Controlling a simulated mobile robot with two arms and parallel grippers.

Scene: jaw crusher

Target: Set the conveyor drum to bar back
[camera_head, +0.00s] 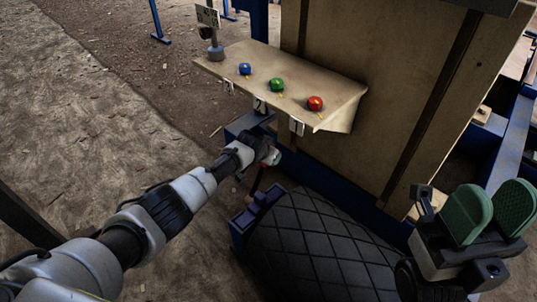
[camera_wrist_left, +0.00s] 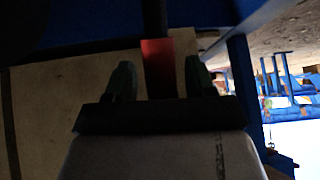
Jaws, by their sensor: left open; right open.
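The conveyor drum (camera_head: 310,240) is black with a diamond pattern and sits in a blue frame (camera_head: 262,203) at the bottom middle of the head view. A thin dark bar (camera_head: 257,181) rises by its near left end. My left gripper (camera_head: 272,157) is at the top of this bar, its fingers mostly hidden in the head view. In the left wrist view, the open left gripper (camera_wrist_left: 160,80) has a red bar end (camera_wrist_left: 158,62) between its green fingers, with a gap visible on each side. My right gripper (camera_head: 491,210) is open and empty at the right, beside the drum.
A beige shelf (camera_head: 350,95) above the drum carries a blue button (camera_head: 245,69), a green button (camera_head: 277,84) and a red button (camera_head: 315,103). A tall beige panel (camera_head: 385,80) stands behind. Bare ground lies to the left.

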